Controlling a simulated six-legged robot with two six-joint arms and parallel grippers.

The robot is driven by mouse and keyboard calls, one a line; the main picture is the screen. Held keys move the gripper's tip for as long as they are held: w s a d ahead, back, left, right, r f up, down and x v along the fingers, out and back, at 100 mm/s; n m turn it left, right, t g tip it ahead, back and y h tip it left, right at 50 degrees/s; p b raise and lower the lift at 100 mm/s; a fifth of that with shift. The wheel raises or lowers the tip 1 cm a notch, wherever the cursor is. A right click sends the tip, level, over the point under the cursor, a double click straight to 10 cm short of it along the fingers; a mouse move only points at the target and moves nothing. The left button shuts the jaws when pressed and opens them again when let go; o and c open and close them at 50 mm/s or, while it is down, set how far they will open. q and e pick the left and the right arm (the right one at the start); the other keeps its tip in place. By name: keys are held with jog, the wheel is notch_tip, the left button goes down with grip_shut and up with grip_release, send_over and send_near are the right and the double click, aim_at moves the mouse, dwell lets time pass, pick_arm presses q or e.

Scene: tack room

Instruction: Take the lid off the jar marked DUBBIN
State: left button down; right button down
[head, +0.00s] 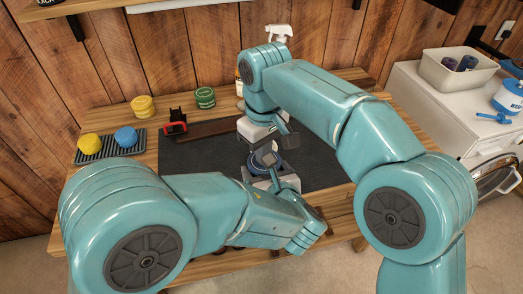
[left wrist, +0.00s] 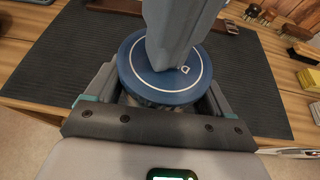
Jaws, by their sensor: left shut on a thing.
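The jar has a round blue lid (left wrist: 140,82) with a white ring and a letter D; no other lettering is readable. In the left wrist view its body is mostly hidden under the lid. In the head view the blue jar (head: 264,168) stands on the dark mat, partly covered by my arms. My left gripper (head: 268,176) is shut on the jar from the near side, one finger at each side below the lid. My right gripper (head: 270,146) points down from above; its grey fingers (left wrist: 176,38) reach the lid's top, and their opening is not clear.
The dark mat (head: 320,165) covers the bench's middle. Behind stand a yellow tin (head: 143,106), a green tin (head: 205,97) and a red-and-black object (head: 176,122). Yellow and blue round items sit on a ribbed tray (head: 106,153) at left. Brushes (left wrist: 297,30) lie at right in the wrist view.

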jog(key=n, duration=0.3)
jog(key=shift+s+f, duration=0.1)
jog(key=shift+f, duration=0.15)
jog(key=c, duration=1.4)
grip_release()
jog(key=shift+c, duration=0.2)
